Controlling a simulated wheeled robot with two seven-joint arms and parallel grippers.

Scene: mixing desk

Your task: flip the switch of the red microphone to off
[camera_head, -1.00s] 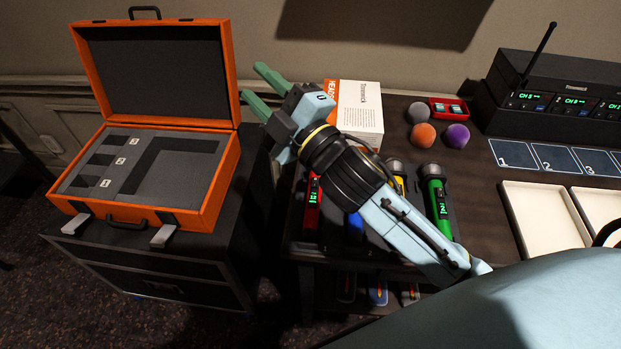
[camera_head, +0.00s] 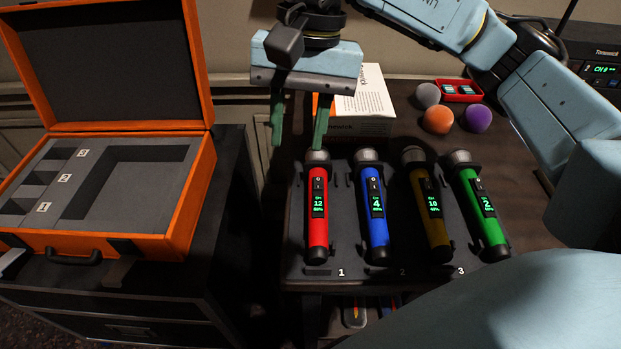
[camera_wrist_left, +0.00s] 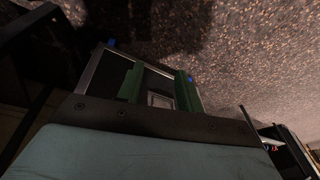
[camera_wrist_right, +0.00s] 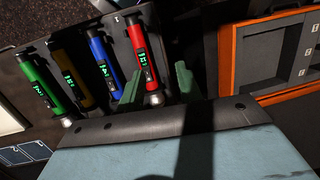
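The red microphone (camera_head: 318,232) lies at the left end of a dark rack, its head toward the back. Its small lit display shows 12, with a small switch area above it. My right gripper (camera_head: 299,125) is open and empty, fingers pointing down, above and behind the microphone's head; its right finger overlaps that head in the picture. In the right wrist view the red microphone (camera_wrist_right: 140,50) runs between the open fingers, apart from them as far as I can tell. My left gripper (camera_wrist_left: 160,78) is open and empty over the floor and a dark cabinet; it is outside the head view.
Blue (camera_head: 376,225), yellow (camera_head: 436,225) and green (camera_head: 486,220) microphones lie to the right in the rack (camera_head: 345,262). A white and orange box (camera_head: 362,105) stands behind. Foam balls (camera_head: 438,119) lie back right. An open orange case (camera_head: 180,200) stands left.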

